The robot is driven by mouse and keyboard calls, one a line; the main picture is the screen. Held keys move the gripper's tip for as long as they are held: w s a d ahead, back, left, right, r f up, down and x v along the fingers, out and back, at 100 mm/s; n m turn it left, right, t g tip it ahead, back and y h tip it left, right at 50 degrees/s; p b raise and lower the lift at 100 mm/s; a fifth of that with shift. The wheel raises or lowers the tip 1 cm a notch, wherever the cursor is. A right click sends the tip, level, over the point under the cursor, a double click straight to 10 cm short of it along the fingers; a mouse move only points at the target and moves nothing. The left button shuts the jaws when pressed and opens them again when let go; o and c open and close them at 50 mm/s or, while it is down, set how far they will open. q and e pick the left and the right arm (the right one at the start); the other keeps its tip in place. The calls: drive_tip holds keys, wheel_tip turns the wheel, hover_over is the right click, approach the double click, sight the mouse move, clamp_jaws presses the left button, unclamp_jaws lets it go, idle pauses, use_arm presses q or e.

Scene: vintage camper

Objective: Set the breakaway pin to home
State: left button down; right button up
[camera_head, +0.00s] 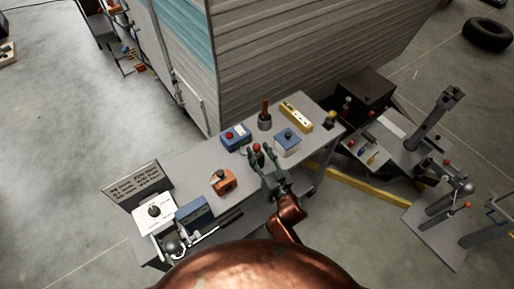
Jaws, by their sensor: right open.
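My right gripper (262,156) is open over the middle of the grey workbench (237,198), at the end of a copper-coloured arm. A small red knob (256,147) shows between or just beyond its fingertips; I cannot tell whether they touch. No label marks the breakaway pin, so I cannot tell for sure which part it is. Near the gripper stand a blue box with red buttons (236,137), a pale box with a dark knob (287,141) and an orange device (222,181).
A yellow strip (296,115) and a dark cup with a red-brown handle (265,120) stand at the back. A dial box (154,212), blue box (194,213) and sign (138,184) crowd the left end. The camper (290,50) rises behind. Another stand (385,145) is right.

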drive_tip(key=v, duration=1)
